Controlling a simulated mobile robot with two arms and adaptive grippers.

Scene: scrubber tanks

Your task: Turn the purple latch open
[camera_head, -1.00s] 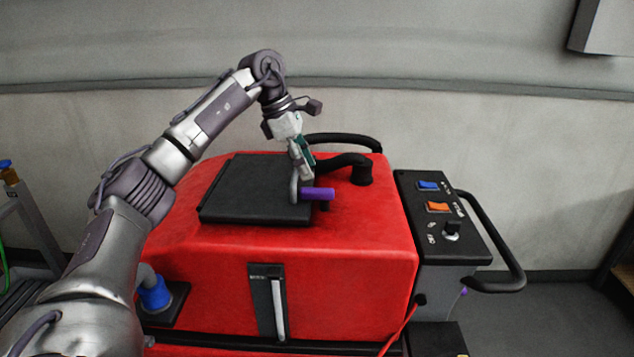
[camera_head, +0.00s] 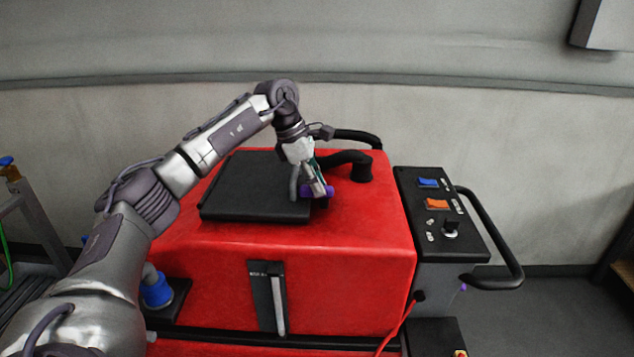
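The purple latch (camera_head: 304,191) sits at the right edge of the black lid (camera_head: 250,185) on top of the red tank (camera_head: 330,247). It points to the right, and its middle is partly covered by my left gripper. My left gripper (camera_head: 318,193) reaches down from above, with its fingertips at the latch. I cannot tell whether its fingers are closed on the latch or only touch it. The lid lies flat on the tank. My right gripper is out of view.
A black hose (camera_head: 349,159) rises from the tank just behind the latch. A control panel (camera_head: 440,213) with blue and orange switches stands at the right, beside a black handle (camera_head: 503,245). A blue cap (camera_head: 156,293) is at the lower left.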

